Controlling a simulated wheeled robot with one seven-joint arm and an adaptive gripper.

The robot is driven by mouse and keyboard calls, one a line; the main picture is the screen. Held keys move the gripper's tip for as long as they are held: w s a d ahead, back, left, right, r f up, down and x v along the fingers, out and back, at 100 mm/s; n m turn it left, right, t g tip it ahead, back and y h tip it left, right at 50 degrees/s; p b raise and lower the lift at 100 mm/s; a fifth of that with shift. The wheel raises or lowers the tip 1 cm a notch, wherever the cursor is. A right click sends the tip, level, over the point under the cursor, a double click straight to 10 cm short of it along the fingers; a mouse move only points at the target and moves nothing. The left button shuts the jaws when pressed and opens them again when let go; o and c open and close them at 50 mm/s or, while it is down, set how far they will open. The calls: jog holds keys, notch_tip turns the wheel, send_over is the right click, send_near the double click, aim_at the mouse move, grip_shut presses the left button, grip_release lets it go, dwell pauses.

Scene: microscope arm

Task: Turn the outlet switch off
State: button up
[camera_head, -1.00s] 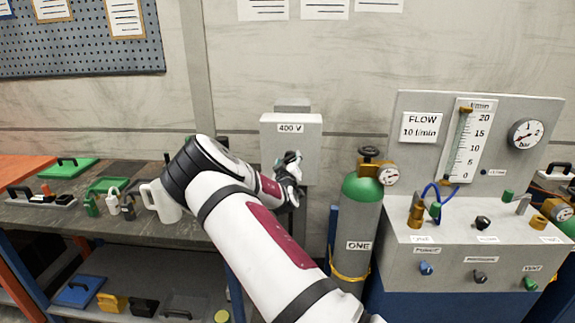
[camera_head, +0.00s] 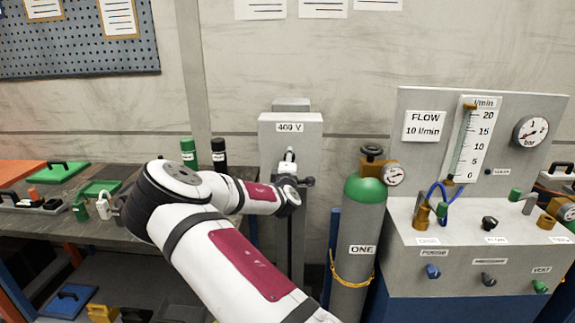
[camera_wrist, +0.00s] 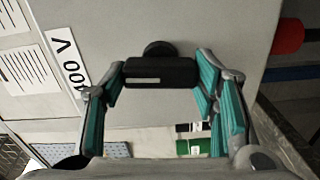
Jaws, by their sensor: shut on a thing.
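A black bar-shaped switch handle (camera_wrist: 148,83) on a round hub stands out from this front. My gripper (camera_wrist: 161,72) has its two teal-padded fingers on either end of the handle and is shut on it. In the head view my gripper (camera_head: 289,168) is at the box's lower front, and my wrist partly hides the handle.
A green-topped gas cylinder (camera_head: 366,230) marked ONE stands close to the right of the box. A flow panel (camera_head: 400,190) stands further right. A workbench (camera_head: 45,225) with small items is at the left, with green and black bottles (camera_head: 188,153) behind my arm.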

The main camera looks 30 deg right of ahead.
jog(key=shift+a+n, duration=0.1)
jog(key=shift+n, duration=0.5)
jog(key=o, duration=1.2)
jog(key=shift+c, duration=0.2)
jog(key=v, duration=1.2)
jog(key=shift+w, duration=0.1)
